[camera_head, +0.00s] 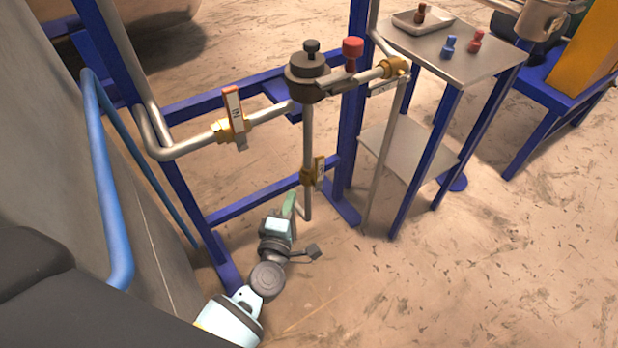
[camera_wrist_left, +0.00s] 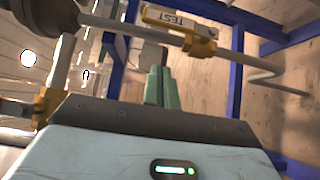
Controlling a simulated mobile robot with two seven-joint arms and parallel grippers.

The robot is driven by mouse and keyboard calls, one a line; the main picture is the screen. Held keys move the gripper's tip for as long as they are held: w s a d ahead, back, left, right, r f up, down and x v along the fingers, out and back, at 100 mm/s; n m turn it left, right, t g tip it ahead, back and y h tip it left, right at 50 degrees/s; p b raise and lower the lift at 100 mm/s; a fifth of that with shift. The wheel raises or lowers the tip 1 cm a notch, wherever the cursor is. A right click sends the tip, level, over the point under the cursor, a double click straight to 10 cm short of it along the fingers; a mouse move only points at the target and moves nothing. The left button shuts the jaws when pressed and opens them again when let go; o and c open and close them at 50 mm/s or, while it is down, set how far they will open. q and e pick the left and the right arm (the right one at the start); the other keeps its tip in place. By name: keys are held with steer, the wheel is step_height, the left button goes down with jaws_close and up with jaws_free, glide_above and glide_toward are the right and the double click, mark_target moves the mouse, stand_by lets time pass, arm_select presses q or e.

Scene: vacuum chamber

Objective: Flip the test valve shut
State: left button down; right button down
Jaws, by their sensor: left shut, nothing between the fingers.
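The test valve (camera_head: 307,178) is the brass valve on the vertical pipe below the dark round body, its pale handle lying roughly along the pipe. In the left wrist view the handle, lettered TEST (camera_wrist_left: 178,20), runs from its brass body (camera_wrist_left: 200,45) along the pipe. My left gripper (camera_head: 289,203) is low, just left of the pipe's lower end, with green fingers pointing up. The fingers (camera_wrist_left: 162,85) are shut together and empty, with a visible gap between them and the handle in the wrist view. My right gripper is not in view.
Another brass valve with an orange-white handle (camera_head: 232,105) sits on the left pipe, and a brass fitting (camera_head: 395,67) is at the right. Blue frame posts (camera_head: 350,130) stand behind. A side table (camera_head: 460,55) holds small knobs.

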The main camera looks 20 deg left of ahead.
mark_target(319, 174)
arm_select(q)
steer(key=w+d+b, duration=0.1)
steer(key=w+d, duration=0.1)
steer(key=w, duration=0.6)
steer(key=shift+w, duration=0.15)
